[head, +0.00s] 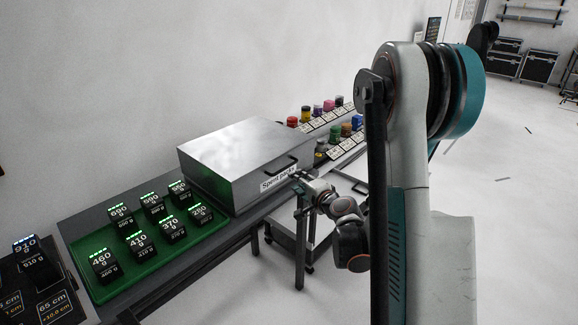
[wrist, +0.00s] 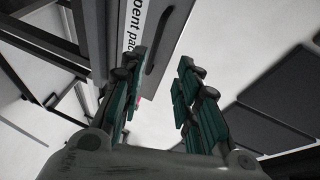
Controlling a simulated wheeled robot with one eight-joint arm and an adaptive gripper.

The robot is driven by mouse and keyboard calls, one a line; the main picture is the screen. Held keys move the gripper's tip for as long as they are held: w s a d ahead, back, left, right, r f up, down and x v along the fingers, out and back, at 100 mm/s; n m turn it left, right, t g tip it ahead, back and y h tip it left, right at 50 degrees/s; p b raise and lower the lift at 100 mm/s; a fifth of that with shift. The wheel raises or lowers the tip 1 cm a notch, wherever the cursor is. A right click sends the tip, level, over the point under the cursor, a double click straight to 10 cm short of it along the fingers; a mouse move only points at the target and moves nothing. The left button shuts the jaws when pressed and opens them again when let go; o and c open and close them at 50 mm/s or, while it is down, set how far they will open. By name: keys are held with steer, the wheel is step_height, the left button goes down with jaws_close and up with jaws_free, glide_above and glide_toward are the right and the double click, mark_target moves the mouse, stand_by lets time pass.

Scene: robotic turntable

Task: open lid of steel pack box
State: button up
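The steel pack box (head: 228,160) is a grey metal box on the dark bench, with its lid (head: 240,143) down. A dark bar handle (head: 279,163) and a white "Spent packs" label (head: 277,178) are on its front side. The handle also shows in the wrist view (wrist: 150,70), beside the label (wrist: 135,25). My gripper (head: 301,181) is just in front of the box, near the label and handle. In the wrist view my gripper (wrist: 160,75) has its teal-padded fingers apart, with nothing held between them. The handle appears ahead of the fingers, apart from them.
A green tray (head: 105,293) with several black weight blocks lies left of the box. Coloured-lidded jars with labels (head: 320,122) stand on the bench behind and right of it. A wheeled stand (head: 300,240) is below my gripper. Open floor lies to the right.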

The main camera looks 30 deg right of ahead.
mark_target(286, 168)
steer(key=w+d+f+m+b, duration=0.1)
steer(key=w+d+f, duration=0.1)
steer(key=w, duration=1.1)
steer(key=shift+d+f+h+b, duration=0.25)
steer(key=shift+f+h+b, duration=0.1)
steer(key=shift+f, duration=0.35)
jaws_close()
